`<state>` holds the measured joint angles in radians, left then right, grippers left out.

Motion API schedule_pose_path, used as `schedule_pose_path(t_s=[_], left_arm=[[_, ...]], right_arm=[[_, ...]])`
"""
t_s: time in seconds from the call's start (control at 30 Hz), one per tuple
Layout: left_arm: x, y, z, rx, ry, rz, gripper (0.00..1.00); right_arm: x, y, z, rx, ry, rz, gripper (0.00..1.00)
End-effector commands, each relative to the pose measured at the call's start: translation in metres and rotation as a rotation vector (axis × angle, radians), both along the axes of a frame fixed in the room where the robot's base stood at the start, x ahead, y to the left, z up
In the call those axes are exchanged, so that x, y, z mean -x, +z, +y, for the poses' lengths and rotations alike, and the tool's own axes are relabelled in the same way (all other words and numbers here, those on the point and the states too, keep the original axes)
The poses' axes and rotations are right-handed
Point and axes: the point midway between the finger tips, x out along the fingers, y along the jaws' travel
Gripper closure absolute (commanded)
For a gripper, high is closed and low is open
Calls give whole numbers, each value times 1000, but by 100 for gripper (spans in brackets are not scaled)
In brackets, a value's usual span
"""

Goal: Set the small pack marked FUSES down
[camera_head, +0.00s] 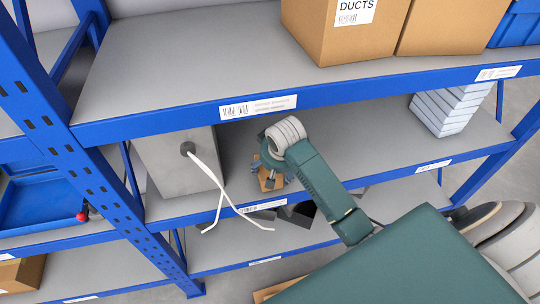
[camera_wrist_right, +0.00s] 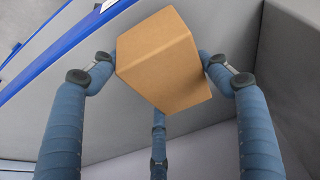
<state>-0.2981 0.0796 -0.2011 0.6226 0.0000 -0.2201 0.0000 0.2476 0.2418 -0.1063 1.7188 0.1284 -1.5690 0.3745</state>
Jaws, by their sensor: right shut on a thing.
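My right gripper (camera_head: 272,180) reaches in under the upper shelf, over the middle shelf board (camera_head: 375,143). Its fingers are shut on a small brown cardboard pack (camera_head: 265,184), mostly hidden by the gripper in the head view. In the right wrist view the pack (camera_wrist_right: 160,62) sits tilted between the blue-grey fingers of the gripper (camera_wrist_right: 162,78). No FUSES marking shows on its visible faces. I cannot tell whether the pack touches the shelf. My left gripper is not in view.
A grey metal box (camera_head: 172,163) with a white cable (camera_head: 212,178) stands left of the gripper. White stacked packs (camera_head: 446,110) stand at the right. The shelf between is clear. The upper shelf's blue front beam (camera_head: 380,90) runs above; cartons (camera_head: 345,40) stand on it.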

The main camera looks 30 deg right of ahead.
Motion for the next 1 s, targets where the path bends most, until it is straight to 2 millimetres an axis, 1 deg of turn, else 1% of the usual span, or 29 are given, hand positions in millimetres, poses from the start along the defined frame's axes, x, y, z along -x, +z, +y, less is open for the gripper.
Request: schedule_pose_path(t_s=[0.03,0.13,0.17,0.4,0.43,0.53,0.9,0.93,1.0], left_arm=[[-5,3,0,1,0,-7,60],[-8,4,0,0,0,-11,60],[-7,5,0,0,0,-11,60],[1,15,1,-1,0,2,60],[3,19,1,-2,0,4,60],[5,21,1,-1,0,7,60],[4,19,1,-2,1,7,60],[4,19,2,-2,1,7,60],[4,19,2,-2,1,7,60]], right_arm=[[-6,1,-1,-1,0,0,57],[-11,0,-2,-1,1,1,57],[-14,1,-3,-1,1,0,57],[-49,2,-12,-2,1,1,57],[-46,-5,-11,-2,1,6,57],[-46,-14,-11,-1,1,3,57],[-46,-19,-11,-1,0,0,57],[-46,-19,-11,-1,1,0,22],[-46,-19,-11,-1,1,0,8]])
